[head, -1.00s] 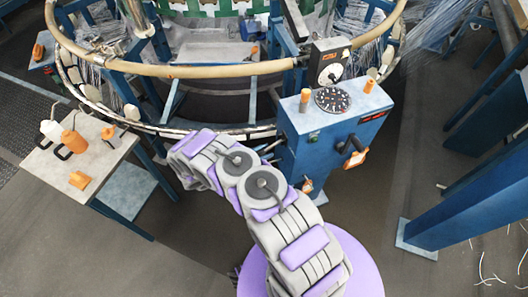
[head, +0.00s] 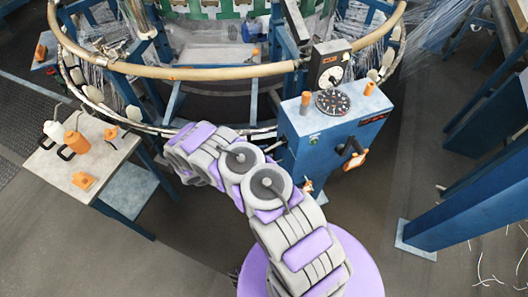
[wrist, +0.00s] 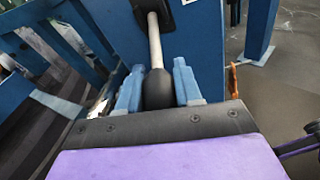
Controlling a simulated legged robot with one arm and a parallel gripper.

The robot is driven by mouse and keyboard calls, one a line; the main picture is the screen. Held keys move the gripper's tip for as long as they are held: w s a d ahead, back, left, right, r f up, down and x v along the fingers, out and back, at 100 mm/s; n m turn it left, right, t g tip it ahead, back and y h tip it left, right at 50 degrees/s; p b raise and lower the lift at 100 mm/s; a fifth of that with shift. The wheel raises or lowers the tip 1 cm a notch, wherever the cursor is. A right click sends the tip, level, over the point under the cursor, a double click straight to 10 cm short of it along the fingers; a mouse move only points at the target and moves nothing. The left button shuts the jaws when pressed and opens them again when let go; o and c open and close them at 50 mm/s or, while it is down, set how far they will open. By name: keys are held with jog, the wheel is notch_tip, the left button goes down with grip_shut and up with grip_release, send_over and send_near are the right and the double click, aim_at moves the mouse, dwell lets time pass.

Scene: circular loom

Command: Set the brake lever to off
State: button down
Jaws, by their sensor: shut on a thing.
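The brake lever, a pale metal rod (wrist: 154,42) with a black knob, comes out of a dark mount on the blue control cabinet's side in the wrist view. My gripper (wrist: 156,74) has one blue finger on each side of the black knob (wrist: 159,92) and is shut on it. In the head view, a short stretch of rod (head: 273,146) shows at the left side of the blue cabinet (head: 300,155), beside my arm. My gripper is hidden behind my arm there. No off marking can be read.
The cabinet carries a dark dial (head: 332,102), orange knobs and a black crank handle (head: 352,146). The loom's ring rail (head: 200,71) curves behind my arm. A small table (head: 60,175) with bottles stands left. A blue post (head: 470,185) stands right, with open floor before it.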

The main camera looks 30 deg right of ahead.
jog(key=r+y+p, duration=0.2)
jog(key=shift+w+a+r+y, duration=0.15)
jog(key=shift+a+r+y, duration=0.15)
jog(key=shift+r+y, duration=0.1)
notch_tip(320, 180, up, 2)
jog(key=y+p, duration=0.2)
jog(key=shift+a+y, duration=0.1)
jog(key=shift+y, duration=0.2)
jog(key=r+y+p, duration=0.2)
jog(key=y, duration=0.1)
jog(key=shift+d+m, duration=0.2)
jog(key=shift+m, duration=0.1)
jog(key=shift+d+r+t+y+p, duration=0.15)
jog(key=shift+r+t+y+p, duration=0.15)
jog(key=shift+r+y+p, duration=0.4)
jog(key=shift+f+y, duration=0.2)
jog(key=shift+y, duration=0.1)
jog(key=c, duration=0.8)
grip_release()
jog(key=shift+d, duration=0.25)
jog(key=shift+a, duration=0.1)
